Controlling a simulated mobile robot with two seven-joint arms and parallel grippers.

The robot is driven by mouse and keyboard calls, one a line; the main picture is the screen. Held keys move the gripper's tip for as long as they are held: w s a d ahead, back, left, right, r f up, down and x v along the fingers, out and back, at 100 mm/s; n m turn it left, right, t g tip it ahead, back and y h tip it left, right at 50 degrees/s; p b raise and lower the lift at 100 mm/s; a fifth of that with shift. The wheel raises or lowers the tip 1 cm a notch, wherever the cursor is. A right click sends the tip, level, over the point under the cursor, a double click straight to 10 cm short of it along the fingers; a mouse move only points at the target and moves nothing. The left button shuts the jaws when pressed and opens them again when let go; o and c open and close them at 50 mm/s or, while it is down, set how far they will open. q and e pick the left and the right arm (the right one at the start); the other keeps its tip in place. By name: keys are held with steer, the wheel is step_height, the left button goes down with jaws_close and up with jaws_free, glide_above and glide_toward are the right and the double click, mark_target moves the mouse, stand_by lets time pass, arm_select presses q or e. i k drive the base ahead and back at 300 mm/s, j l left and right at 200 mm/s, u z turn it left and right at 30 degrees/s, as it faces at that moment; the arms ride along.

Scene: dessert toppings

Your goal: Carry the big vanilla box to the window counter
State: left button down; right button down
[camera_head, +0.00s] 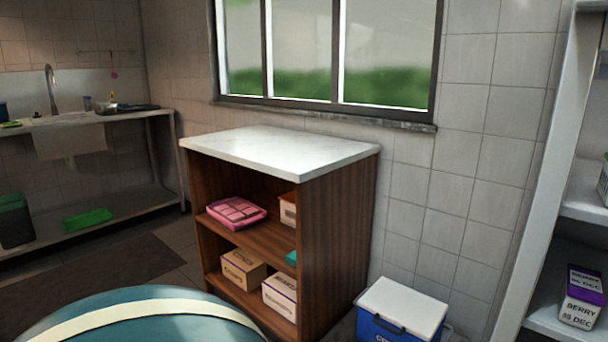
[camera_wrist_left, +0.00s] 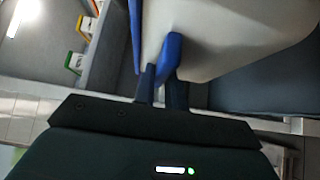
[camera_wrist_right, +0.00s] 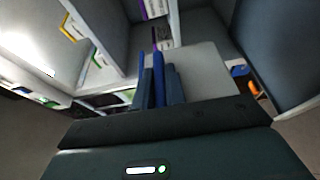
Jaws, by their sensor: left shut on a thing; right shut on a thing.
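The window counter (camera_head: 285,150) is a brown wooden shelf unit with a bare white top, under the window, ahead in the head view. My left gripper (camera_wrist_left: 161,85) is shut on a blue handle-like part (camera_wrist_left: 170,55) of a large pale box (camera_wrist_left: 235,35). My right gripper (camera_wrist_right: 160,88) is shut on a blue edge or handle (camera_wrist_right: 158,68) of a pale box (camera_wrist_right: 202,68). This seems to be the big vanilla box, held between both grippers; no label on it is readable. Neither gripper nor any clear part of the box shows in the head view.
The counter's shelves hold a pink tray (camera_head: 236,212) and small cartons (camera_head: 243,268). A blue cooler with a white lid (camera_head: 403,305) stands on the floor right of it. A white shelf rack (camera_head: 545,200) is at the right, a sink bench (camera_head: 85,118) at the left.

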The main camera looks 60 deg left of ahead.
mark_target(280, 151)
steer(key=j+u, duration=0.15)
steer(key=j, duration=0.4)
steer(key=j+u, duration=0.15)
steer(key=j, duration=0.35)
steer(key=j+u, duration=0.1)
steer(key=j, duration=0.45)
steer(key=j+u, duration=0.15)
steer(key=j, duration=0.4)
steer(key=j+u, duration=0.15)
steer(key=j, duration=0.35)
steer(key=i+j+u, duration=0.15)
steer(key=j, duration=0.35)
steer(key=i+j+u, duration=0.1)
steer(key=j, duration=0.4)
